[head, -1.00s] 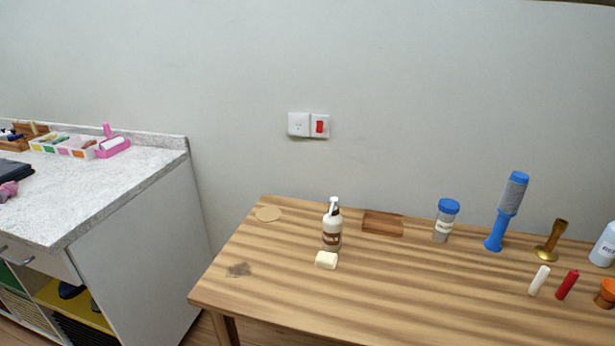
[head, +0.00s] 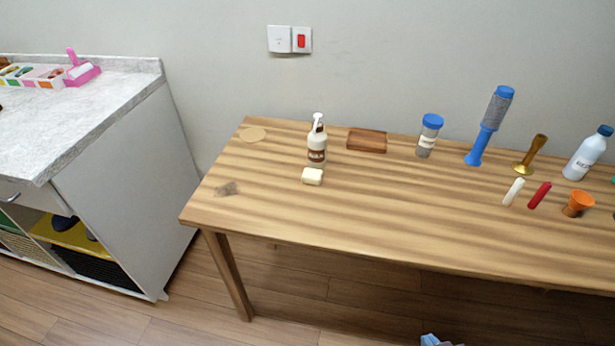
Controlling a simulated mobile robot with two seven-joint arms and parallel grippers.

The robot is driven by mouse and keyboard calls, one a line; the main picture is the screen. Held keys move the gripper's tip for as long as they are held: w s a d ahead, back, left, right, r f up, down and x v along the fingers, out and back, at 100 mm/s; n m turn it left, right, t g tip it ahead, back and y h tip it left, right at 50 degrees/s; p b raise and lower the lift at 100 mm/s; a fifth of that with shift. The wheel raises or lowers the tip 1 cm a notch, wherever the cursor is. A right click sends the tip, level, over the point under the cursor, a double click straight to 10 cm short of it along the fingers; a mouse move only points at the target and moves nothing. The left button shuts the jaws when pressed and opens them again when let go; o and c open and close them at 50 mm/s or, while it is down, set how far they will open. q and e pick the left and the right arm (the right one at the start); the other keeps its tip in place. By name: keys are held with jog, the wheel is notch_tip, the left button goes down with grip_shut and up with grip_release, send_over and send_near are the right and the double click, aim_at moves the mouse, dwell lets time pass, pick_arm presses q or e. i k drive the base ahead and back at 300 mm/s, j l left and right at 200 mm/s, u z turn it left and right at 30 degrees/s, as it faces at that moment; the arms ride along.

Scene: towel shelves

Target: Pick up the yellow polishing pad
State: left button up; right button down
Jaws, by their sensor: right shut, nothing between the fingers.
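A small pale yellow block (head: 312,177), which looks like the polishing pad, lies on the wooden table (head: 380,220). It sits just in front of a white pump bottle with a brown label (head: 317,148). Nothing holds it. Only a small blue and grey tip of what looks like my right gripper (head: 435,340) shows at the bottom edge, low in front of the table and well away from the block. It is shut and empty. My left gripper is not in view.
A marble-topped cabinet (head: 110,95) stands left. The table's front middle is clear.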

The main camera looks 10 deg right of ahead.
aim_at(310, 176)
jog(key=k+l+u, duration=0.1)
jog(key=u, duration=0.25)
jog(key=k+l+u, duration=0.1)
jog(key=u, duration=0.25)
jog(key=k+l+u, duration=0.1)
jog(key=u, duration=0.25)
